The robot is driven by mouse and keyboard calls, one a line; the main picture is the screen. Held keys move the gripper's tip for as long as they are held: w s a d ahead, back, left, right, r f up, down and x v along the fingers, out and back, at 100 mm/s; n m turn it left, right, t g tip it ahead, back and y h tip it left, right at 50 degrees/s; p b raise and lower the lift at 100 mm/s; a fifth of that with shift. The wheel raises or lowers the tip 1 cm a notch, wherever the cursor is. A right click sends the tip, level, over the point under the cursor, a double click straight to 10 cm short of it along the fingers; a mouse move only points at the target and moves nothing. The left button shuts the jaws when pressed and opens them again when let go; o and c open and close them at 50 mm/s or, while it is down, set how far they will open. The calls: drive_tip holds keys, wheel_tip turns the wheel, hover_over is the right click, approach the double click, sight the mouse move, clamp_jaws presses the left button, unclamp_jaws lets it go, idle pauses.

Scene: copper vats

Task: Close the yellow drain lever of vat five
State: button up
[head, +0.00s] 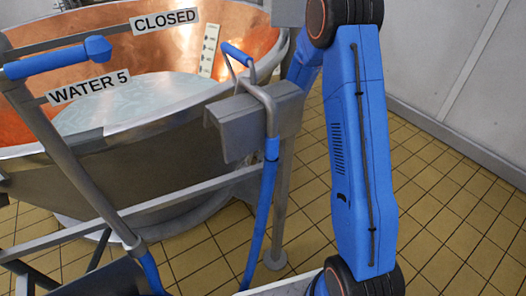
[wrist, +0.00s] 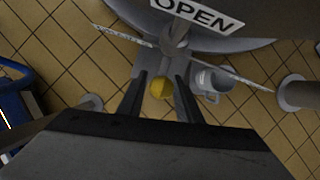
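The yellow drain lever shows in the wrist view as a rounded yellow knob (wrist: 160,89) under the vat's grey outlet pipe. My gripper (wrist: 162,75) is open. Its two dark fingers stand apart, with the knob between them in the picture. I cannot tell whether either finger touches it or how deep it sits. An OPEN sign (wrist: 196,14) is just above the outlet. In the head view the copper vat (head: 150,158) fills the left side, and the lever and my gripper are hidden there.
A blue-handled water lever (head: 58,62) stands by the WATER 5 sign (head: 89,87), with a CLOSED sign (head: 165,20) above. A blue hose (head: 262,215) hangs from a hook. A grey cup-like fitting (wrist: 211,82) and a post (wrist: 298,92) lie right of the knob.

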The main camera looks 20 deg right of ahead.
clamp_jaws()
